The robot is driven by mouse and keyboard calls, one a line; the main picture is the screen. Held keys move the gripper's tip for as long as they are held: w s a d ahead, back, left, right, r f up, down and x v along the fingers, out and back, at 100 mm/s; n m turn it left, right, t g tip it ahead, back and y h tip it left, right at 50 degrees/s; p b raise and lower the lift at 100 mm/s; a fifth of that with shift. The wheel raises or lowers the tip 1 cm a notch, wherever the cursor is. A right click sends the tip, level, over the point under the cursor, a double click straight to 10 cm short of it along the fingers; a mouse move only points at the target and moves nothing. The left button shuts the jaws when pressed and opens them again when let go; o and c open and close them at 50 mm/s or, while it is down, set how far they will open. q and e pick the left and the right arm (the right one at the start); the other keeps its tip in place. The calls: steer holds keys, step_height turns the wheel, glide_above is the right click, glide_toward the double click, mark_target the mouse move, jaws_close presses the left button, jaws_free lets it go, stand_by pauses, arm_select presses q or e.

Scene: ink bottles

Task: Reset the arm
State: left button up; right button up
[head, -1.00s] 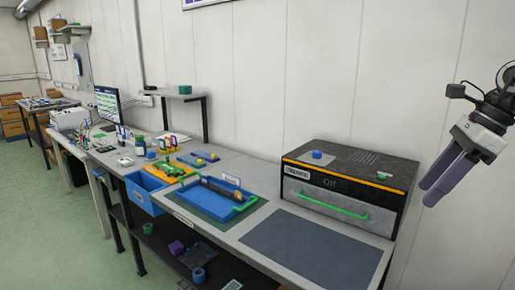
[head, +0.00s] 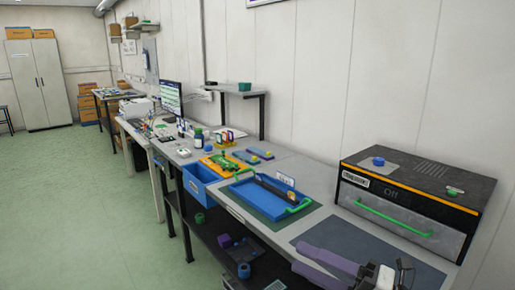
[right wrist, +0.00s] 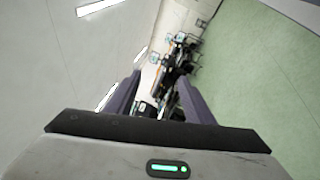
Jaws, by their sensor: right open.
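My right gripper (head: 298,256) is at the bottom of the head view, its two purple fingers pointing left in front of the dark mat (head: 385,262). The fingers are apart with nothing between them. In the right wrist view the same open gripper (right wrist: 160,85) has both fingers raised, with a clear gap. Through the gap I see a distant cluttered bench, too small to make out. My left gripper is not in view.
A black oven-like box (head: 410,205) with a green handle stands at the right, its front reading "Off". A blue tray (head: 240,194), an orange tray (head: 212,166) and a blue bin (head: 198,184) lie further left. Green floor (head: 80,200) at the left is clear.

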steer(key=s+d+f+m+t+h, duration=0.25)
steer(key=f+m+h, duration=0.35)
steer(key=f+m, duration=0.4)
steer(key=s+d+f+m+t+h, duration=0.25)
steer(key=s+f+m+h, duration=0.2)
steer(key=f+m, duration=0.5)
steer(key=s+d+f+m+g+h, duration=0.1)
steer(key=s+f+m+g+h, duration=0.3)
steer(key=s+f+m, duration=0.7)
steer(key=s+f+g, duration=0.2)
steer(key=s+f, duration=0.1)
steer(key=s, duration=0.3)
steer(key=shift+s+f, duration=0.2)
steer(key=shift+s, duration=0.2)
steer(key=shift+d+h, duration=0.1)
steer(key=shift+h, duration=0.15)
